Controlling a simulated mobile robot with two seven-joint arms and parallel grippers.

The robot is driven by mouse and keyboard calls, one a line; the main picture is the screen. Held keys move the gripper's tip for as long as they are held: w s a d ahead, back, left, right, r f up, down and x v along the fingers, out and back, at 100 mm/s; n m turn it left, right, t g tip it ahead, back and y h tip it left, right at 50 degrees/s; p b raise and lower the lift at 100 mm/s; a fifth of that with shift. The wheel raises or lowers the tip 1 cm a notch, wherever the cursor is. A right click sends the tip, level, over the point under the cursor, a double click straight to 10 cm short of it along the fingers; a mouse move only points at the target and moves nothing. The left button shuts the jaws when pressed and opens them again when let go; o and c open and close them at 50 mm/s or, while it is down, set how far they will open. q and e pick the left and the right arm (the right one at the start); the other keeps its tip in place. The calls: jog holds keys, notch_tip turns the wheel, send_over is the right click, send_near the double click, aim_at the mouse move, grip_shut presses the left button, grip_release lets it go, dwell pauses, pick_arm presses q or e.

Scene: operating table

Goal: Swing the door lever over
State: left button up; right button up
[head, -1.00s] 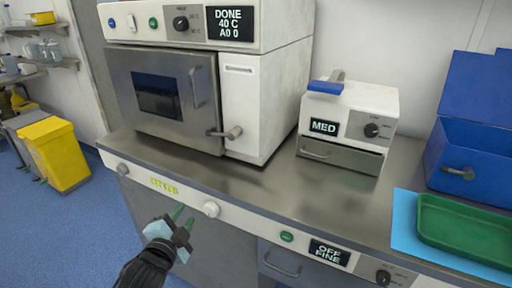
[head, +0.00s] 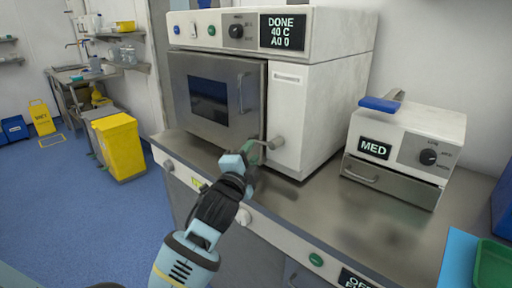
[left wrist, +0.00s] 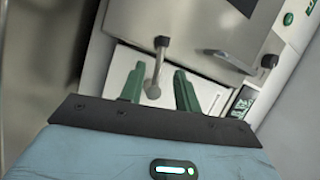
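The door lever (head: 276,143) is a grey bar with a rounded hub at the lower right of the steriliser's steel door (head: 222,97). It lies roughly level, pointing left. My left gripper (head: 256,153) is at the lever's free end in the head view. In the left wrist view my left gripper (left wrist: 158,77) is open, with green fingers apart. The lever (left wrist: 158,66) shows in the gap between them, and neither finger is clearly touching it. The door looks shut. My right gripper is not in view.
A small white sealing unit (head: 405,148) with a blue handle stands to the right on the steel counter (head: 305,210). A green tray (head: 492,265) lies on a blue sheet at the lower right. Yellow bins (head: 120,146) stand on the floor at left.

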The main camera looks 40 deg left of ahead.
aim_at(258, 143)
pick_arm(q)
jog(key=shift+x, duration=2)
grip_shut()
